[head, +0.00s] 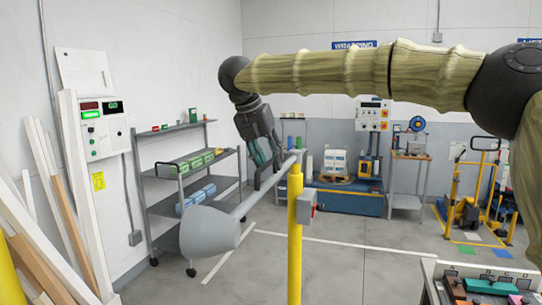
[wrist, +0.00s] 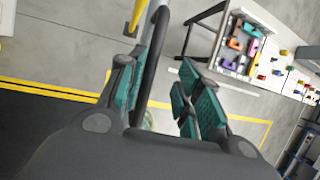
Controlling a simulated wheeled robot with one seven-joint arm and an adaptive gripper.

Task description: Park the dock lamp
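The dock lamp has a grey cone-shaped head (head: 208,231) on a long grey tube arm (head: 252,201), which slants up and right to the top of a yellow post (head: 295,235). My gripper (head: 264,158) is at the arm's upper part, just left of the post. In the wrist view my gripper (wrist: 157,90) has its teal-padded fingers wide apart. A dark curved bar (wrist: 150,65), seemingly a handle on the lamp arm, runs between them, close to the left finger with a clear gap to the right one. Whether it touches the left finger cannot be told.
A grey-red box (head: 307,207) is fixed on the post. A shelf cart (head: 190,180) with green and blue boxes stands behind the lamp. Planks (head: 45,215) lean at the left wall beside a control panel (head: 103,130). A parts table (head: 480,270) is at lower right.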

